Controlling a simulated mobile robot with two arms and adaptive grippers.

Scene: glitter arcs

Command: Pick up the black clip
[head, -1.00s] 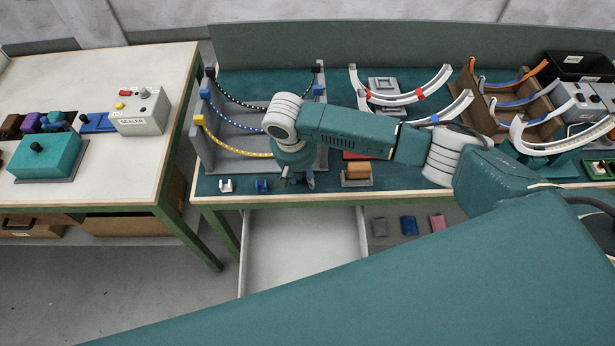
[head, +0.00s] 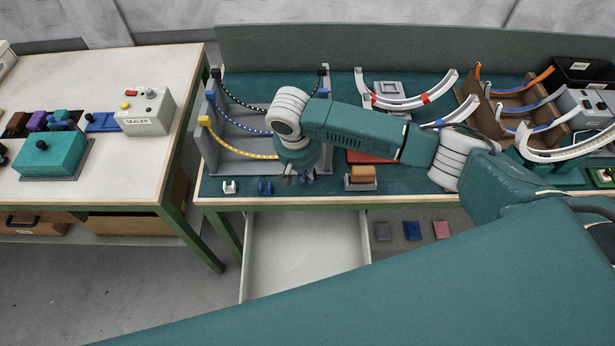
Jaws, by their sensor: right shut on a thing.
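My right gripper (head: 297,179) points down over the front edge of the teal table, in front of the rack with hanging strips. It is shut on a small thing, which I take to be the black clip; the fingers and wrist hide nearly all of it. A white clip (head: 229,187) and a blue clip (head: 265,187) stand in a row to the left of the gripper, apart from it. My left gripper is out of view.
The grey rack (head: 240,165) with yellow, blue and black strips is close behind the gripper. An orange-brown block on a stand (head: 362,176) is to its right. An open drawer (head: 300,255) lies below. A sealer (head: 146,112) sits on the left table.

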